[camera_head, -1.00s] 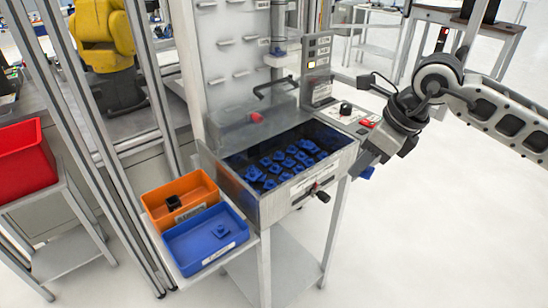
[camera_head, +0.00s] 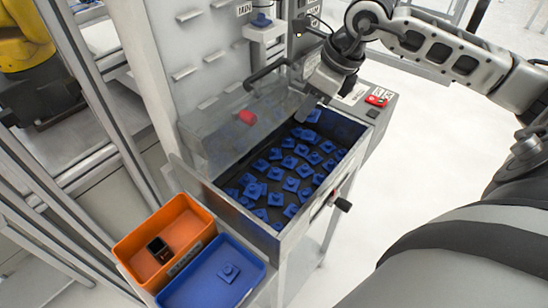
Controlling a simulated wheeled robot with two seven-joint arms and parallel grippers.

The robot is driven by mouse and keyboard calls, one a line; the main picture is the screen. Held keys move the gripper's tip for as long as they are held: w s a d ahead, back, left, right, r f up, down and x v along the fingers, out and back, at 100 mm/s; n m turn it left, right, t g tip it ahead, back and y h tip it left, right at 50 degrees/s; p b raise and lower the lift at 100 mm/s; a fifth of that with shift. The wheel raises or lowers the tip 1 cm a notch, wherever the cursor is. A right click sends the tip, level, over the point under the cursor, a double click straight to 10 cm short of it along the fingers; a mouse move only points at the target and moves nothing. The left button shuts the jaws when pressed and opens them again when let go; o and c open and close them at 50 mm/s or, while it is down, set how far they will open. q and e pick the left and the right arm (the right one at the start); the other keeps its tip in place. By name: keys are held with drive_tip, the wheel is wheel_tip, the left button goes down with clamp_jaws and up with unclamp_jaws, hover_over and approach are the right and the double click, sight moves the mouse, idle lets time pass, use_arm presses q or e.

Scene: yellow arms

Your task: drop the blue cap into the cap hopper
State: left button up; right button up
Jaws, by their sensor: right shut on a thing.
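The cap hopper (camera_head: 232,203) is an open metal bin with clear side panels, holding many blue caps (camera_head: 291,184). My right gripper (camera_head: 306,108) is at the hopper's back right corner, pointing down over its opening. It is shut on a blue cap (camera_head: 313,116), of which only a small part shows below the fingers. I cannot tell how high this cap is above the caps in the bin. My left gripper is out of view.
A blue tray (camera_head: 190,289) with one blue cap (camera_head: 229,272) and an orange tray (camera_head: 135,243) with a black part (camera_head: 158,248) stand at the hopper's front left. A control box (camera_head: 378,100) with a red button is behind.

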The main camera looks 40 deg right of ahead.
sight(308, 119)
wheel_tip(308, 119, down, 3)
drive_tip(key=shift+s+f+b, duration=0.1)
drive_tip(key=shift+f+b, duration=0.1)
drive_tip(key=shift+b, duration=0.25)
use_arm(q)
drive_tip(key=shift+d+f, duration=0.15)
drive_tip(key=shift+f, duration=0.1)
use_arm(e)
drive_tip(key=shift+f, duration=0.5)
drive_tip(key=o, duration=1)
drive_tip(key=shift+o, duration=0.2)
drive_tip(key=shift+r, duration=0.15)
drive_tip(key=b+v, duration=0.5)
drive_tip(key=v, duration=0.2)
drive_tip(key=shift+s+d+r, duration=0.15)
drive_tip(key=shift+d+r, duration=0.1)
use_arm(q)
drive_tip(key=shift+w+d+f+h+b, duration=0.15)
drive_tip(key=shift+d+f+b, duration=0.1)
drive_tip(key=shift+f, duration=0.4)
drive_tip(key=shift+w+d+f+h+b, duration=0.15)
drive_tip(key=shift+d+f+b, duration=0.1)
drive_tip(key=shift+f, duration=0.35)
use_arm(e)
drive_tip(key=v, duration=0.8)
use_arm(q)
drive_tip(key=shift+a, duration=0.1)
use_arm(e)
drive_tip(key=shift+a, duration=0.2)
